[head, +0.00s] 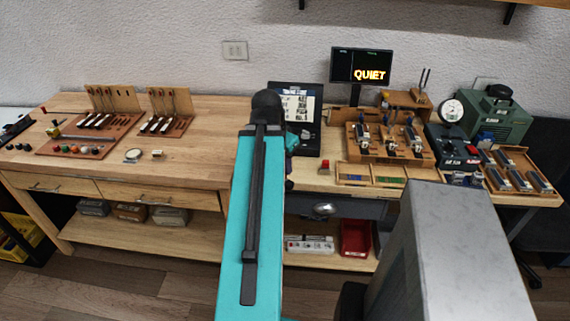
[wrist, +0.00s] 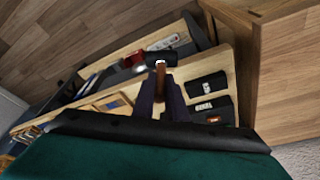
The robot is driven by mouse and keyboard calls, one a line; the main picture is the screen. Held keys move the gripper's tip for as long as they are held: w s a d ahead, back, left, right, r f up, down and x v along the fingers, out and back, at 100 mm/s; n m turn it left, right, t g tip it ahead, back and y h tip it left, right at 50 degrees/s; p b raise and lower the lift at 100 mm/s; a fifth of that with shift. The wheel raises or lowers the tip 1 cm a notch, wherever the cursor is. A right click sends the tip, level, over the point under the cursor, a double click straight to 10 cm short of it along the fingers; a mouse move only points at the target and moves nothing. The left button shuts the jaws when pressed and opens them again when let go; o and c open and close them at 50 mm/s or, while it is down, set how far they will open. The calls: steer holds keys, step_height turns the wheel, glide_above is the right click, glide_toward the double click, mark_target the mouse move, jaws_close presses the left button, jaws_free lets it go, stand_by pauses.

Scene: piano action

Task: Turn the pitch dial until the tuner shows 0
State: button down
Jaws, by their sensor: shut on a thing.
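The monitor (head: 361,66) at the back of the bench shows the orange word QUIET, and no number can be read on it. In the wrist view my gripper (wrist: 160,95) is shut on a slim brown piece with a dark crosswise head (wrist: 161,57), like a small hammer; its exact kind is unclear. In the head view my teal arm hides the gripper. Two dark boxes lie beside the gripper in the wrist view, one with a white label (wrist: 207,84) and one with an orange mark (wrist: 211,111). I cannot make out the pitch dial in either view.
A second screen (head: 296,103) stands behind my arm. Wooden racks (head: 389,145), a round gauge (head: 451,110) and a green machine (head: 494,115) crowd the bench's right side. A red button (head: 324,164) is near its front edge. The left worktop (head: 203,158) has bare room.

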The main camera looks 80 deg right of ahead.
stand_by(0.3)
steer(key=w+a+n+t, duration=0.1)
steer(key=w+a+n, duration=0.4)
steer(key=w, duration=0.7)
steer(key=w+a+n+t, duration=0.1)
steer(key=w+a+n, duration=0.35)
steer(key=w, duration=0.75)
steer(key=w+a+n+t, duration=0.1)
steer(key=w+a+n, duration=0.1)
steer(key=w+a, duration=0.8)
steer(key=w+a+n+y, duration=0.1)
steer(key=w+a+n, duration=0.3)
steer(key=a, duration=0.8)
steer(key=w+a+n+t, duration=0.1)
steer(key=w+a+n, duration=0.3)
steer(key=w+a, duration=0.4)
steer(key=w+a+n+y, duration=0.1)
steer(key=w+a+n, duration=0.3)
steer(key=a, duration=1.2)
steer(key=shift+w+t+y, duration=0.3)
steer(key=shift+w, duration=0.85)
steer(key=shift+a, duration=0.15)
